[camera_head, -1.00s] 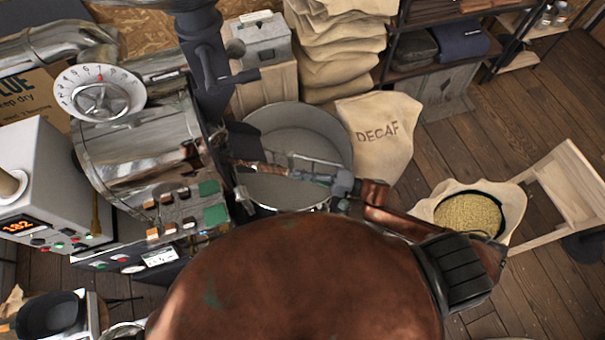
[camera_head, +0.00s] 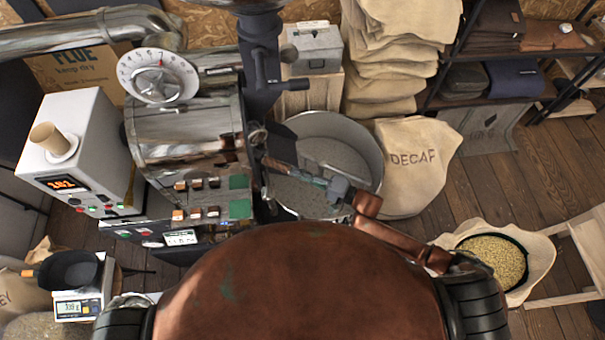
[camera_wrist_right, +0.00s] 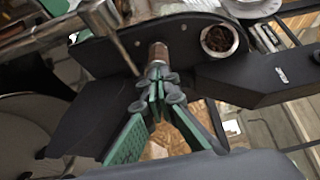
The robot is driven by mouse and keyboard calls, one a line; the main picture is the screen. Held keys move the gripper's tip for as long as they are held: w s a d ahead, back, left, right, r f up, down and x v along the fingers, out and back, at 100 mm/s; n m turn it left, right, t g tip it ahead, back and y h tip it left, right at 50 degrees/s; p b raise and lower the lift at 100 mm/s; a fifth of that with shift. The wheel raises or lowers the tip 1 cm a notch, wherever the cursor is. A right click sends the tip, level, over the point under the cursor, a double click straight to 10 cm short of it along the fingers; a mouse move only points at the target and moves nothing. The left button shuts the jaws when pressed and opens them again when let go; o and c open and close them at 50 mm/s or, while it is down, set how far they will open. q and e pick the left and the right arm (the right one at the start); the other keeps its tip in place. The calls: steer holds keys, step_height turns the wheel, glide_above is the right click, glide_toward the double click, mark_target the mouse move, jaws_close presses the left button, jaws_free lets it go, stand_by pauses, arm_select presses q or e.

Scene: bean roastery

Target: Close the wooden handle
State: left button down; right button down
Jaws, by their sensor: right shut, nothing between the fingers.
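The wooden handle (camera_wrist_right: 158,52) shows in the right wrist view as a short brown cylinder in front of a black plate. In the head view, a brown piece at the front of the roaster (camera_head: 190,140) seems to be this handle, partly hidden. My right gripper (camera_head: 298,173) reaches in from the right over the round cooling pan. In the right wrist view its green-padded fingers (camera_wrist_right: 158,76) are shut and empty, their tips right at the handle's near end. I cannot tell whether they touch it. My left gripper is out of view.
The round metal pan (camera_head: 365,140) lies under my right gripper. A DECAF sack (camera_head: 415,165) stands right of it, and a sack of beans (camera_head: 495,258) is farther right. A white device (camera_head: 85,150) and a small scale (camera_head: 78,305) are at the left.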

steer(key=b+v, duration=0.1)
steer(key=v, duration=1.3)
